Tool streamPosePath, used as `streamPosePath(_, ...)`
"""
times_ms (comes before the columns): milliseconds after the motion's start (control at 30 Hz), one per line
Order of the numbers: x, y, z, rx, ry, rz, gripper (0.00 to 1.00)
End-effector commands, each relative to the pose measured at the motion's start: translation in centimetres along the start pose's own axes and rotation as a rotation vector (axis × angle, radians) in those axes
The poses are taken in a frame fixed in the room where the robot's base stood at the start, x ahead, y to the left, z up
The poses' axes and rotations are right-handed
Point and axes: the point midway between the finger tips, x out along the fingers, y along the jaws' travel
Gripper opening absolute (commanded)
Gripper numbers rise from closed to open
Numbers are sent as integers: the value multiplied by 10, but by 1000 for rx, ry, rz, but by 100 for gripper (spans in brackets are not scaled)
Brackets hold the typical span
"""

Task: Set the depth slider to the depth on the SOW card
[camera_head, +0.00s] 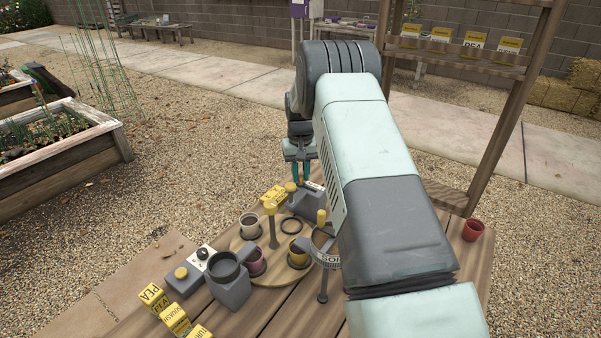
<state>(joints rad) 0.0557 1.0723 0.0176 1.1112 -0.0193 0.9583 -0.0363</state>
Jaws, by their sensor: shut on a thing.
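My gripper (301,178) reaches down at the back of the potting table, its teal fingers close together at the far side of a grey box (309,206). The box has a yellow knob (291,187) and a pale marked strip (315,186) on top. The fingers are shut on a small part there, which looks like the depth slider's handle; the fingers mostly hide it. The slider's scale and setting are too small to read.
A grey cup-like holder (232,282), a box with a dial (190,270) and seed packets (176,318) stand front left. A red pot (473,230) stands right. A wooden frame (497,130) rises behind.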

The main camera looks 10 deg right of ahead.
Motion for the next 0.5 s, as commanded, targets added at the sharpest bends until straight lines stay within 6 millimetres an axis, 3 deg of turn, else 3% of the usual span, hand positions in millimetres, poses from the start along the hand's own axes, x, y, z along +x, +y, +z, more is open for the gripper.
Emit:
streamPosePath(300, -1, 26, 25, 3, -1, 0, 0)
streamPosePath(500, -1, 32, 32, 1, -1, 0, 0)
